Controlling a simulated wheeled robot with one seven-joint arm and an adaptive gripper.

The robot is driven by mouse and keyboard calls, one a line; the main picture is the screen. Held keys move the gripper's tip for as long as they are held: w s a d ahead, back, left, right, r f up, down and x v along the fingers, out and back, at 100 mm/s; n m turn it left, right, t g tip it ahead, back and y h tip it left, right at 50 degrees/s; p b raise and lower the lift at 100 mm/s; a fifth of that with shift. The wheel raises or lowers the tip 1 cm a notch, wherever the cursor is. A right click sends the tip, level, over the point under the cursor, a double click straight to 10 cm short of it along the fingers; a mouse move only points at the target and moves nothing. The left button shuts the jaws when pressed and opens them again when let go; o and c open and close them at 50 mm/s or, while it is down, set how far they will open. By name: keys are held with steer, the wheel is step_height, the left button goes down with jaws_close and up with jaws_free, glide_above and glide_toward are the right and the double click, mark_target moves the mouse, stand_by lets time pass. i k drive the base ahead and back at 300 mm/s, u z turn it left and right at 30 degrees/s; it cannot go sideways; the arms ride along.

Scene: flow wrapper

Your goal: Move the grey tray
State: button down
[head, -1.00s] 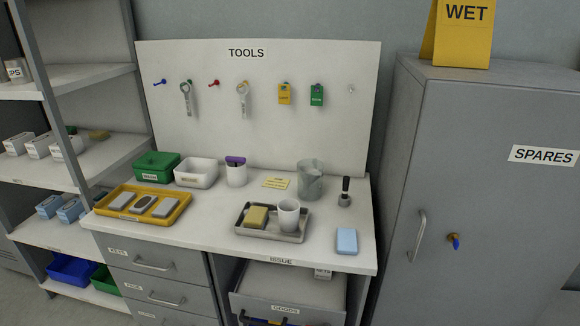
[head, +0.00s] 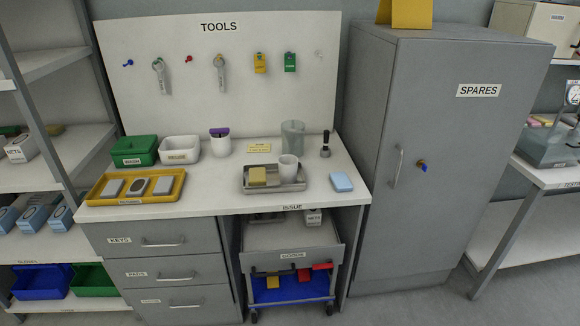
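The grey tray (head: 298,186) lies flat on the white worktop (head: 220,200), right of centre and near the front edge. My gripper does not show in the head view.
A yellow tray (head: 92,194) with several grey items, a green bin (head: 135,150), a white bin (head: 180,149) and a clear jug (head: 292,137) share the worktop. A light blue block (head: 341,182) lies right of the grey tray. A grey cabinet (head: 440,150) stands to the right; a cart (head: 292,240) is below.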

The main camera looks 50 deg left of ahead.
mark_target(274, 186)
steer(key=u, duration=1.6)
